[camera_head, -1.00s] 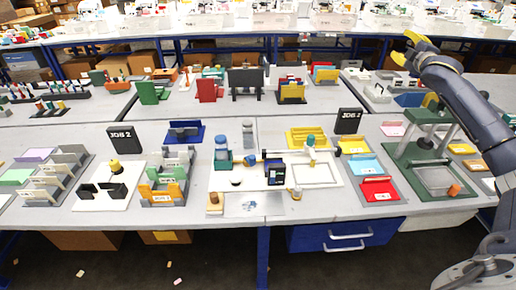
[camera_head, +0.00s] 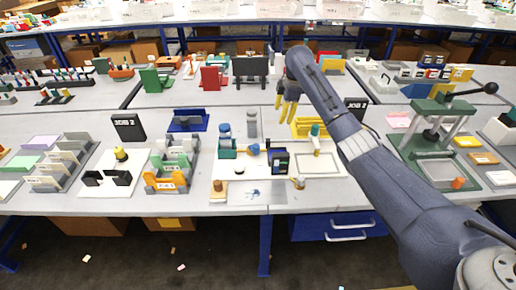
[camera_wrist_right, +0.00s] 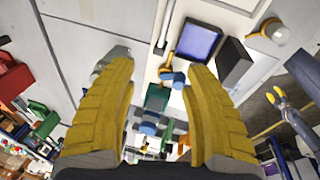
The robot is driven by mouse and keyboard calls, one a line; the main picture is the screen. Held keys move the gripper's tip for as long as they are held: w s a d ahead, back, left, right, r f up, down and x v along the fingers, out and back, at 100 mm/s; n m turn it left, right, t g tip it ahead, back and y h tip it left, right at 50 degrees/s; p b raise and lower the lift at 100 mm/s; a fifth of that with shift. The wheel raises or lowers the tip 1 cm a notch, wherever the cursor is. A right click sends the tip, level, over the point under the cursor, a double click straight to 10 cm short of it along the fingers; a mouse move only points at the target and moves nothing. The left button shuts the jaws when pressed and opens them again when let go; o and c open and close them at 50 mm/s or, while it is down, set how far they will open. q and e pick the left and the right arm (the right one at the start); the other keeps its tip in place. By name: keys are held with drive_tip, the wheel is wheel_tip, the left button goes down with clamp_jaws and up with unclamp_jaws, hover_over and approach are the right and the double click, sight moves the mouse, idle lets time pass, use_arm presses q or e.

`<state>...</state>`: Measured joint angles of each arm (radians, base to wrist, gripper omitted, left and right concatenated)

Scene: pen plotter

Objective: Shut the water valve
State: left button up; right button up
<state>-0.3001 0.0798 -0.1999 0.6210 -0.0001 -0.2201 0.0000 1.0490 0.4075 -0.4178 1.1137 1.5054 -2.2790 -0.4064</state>
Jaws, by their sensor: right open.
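A small blue fitting (camera_head: 254,148), which looks like the water valve, sits on the white plotter base between the teal-and-blue bottle (camera_head: 226,142) and the dark screen unit (camera_head: 278,160). In the right wrist view a yellow lever (camera_wrist_right: 168,64) joins blue fittings (camera_wrist_right: 174,79); whether the lever lies across or along the line is hard to tell. My right gripper (camera_head: 284,115) is open and empty, behind and above the plotter; its yellow fingers (camera_wrist_right: 160,70) frame the valve area without touching it. What looks like my left gripper (camera_wrist_right: 278,95) hangs at the right of the wrist view; it is outside the head view.
A grey cylinder (camera_head: 251,124) stands behind the valve. A yellow tray (camera_head: 309,127) and the white plotter bed (camera_head: 318,166) lie to its right. A green press (camera_head: 433,150) stands farther right. A small brass-coloured part (camera_head: 298,183) sits at the front.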

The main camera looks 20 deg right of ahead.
sight(256, 146)
drive_tip(key=s+a+r+n+g, duration=0.25)
drive_tip(key=a+n, duration=0.35)
drive_tip(key=a, duration=0.6)
drive_tip(key=shift+h, duration=0.4)
drive_tip(key=f, duration=1.1)
drive_tip(key=w+f, duration=0.1)
drive_tip(key=f, duration=0.4)
drive_tip(key=shift+d+f, duration=0.15)
drive_tip(key=shift+f, duration=0.05)
drive_tip(key=shift+o, duration=0.2)
